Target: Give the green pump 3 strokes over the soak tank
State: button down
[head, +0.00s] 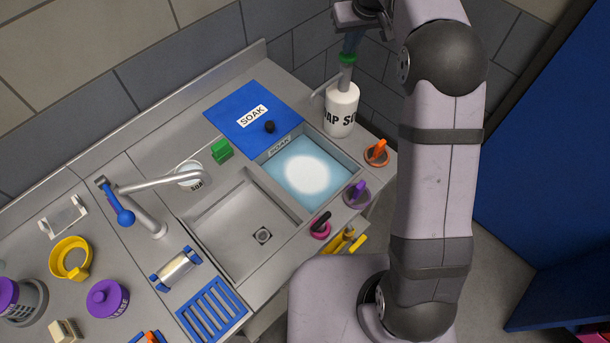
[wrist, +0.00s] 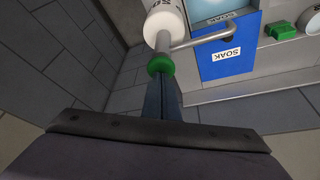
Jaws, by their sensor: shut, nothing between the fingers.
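The green pump top (head: 347,58) sits on the neck of a white soap bottle (head: 341,112) behind the right end of the counter. The bottle stands upright, and its spout points left toward the soak tank. The soak tank (head: 349,162) is open, with pale blue liquid and a white patch of foam in it. My gripper (head: 351,45) is shut and empty, its fingertips just above the green top, perhaps touching it. In the wrist view the closed fingers (wrist: 164,88) end at the green top (wrist: 160,64); any gap there cannot be told.
A blue SOAK lid (head: 235,122) with a black knob lies left of the tank. A green block (head: 221,151), a sink (head: 225,225) and a faucet (head: 160,184) are further left. Orange (head: 376,153) and purple (head: 357,190) handled items stand at the right edge.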

jog(key=shift+r+p, duration=2.15)
jog(key=shift+r, duration=0.45)
jog(key=shift+r, duration=0.1)
notch_tip(320, 180, up, 6)
jog(key=shift+f+p, duration=0.1)
jog(key=shift+p, duration=0.75)
jog(key=shift+s, duration=0.1)
jog(key=s+d+f+m+g+b, duration=0.1)
jog(key=s+f+b, duration=0.2)
jog(key=s+f, duration=0.5)
jog(key=s+d+f+m+g+b, duration=0.1)
jog(key=s+f, duration=0.7)
jog(key=s, duration=0.9)
jog(key=s+d+f+m+g+h+b, duration=0.1)
jog(key=s+d+f+g+b, duration=0.1)
jog(key=s+f+b, duration=0.3)
jog(key=s+f, duration=0.3)
jog(key=s, duration=0.4)
jog(key=shift+s+d+f+b, duration=0.15)
jog(key=shift+s+f+b, duration=0.15)
jog(key=shift+s+b, duration=0.1)
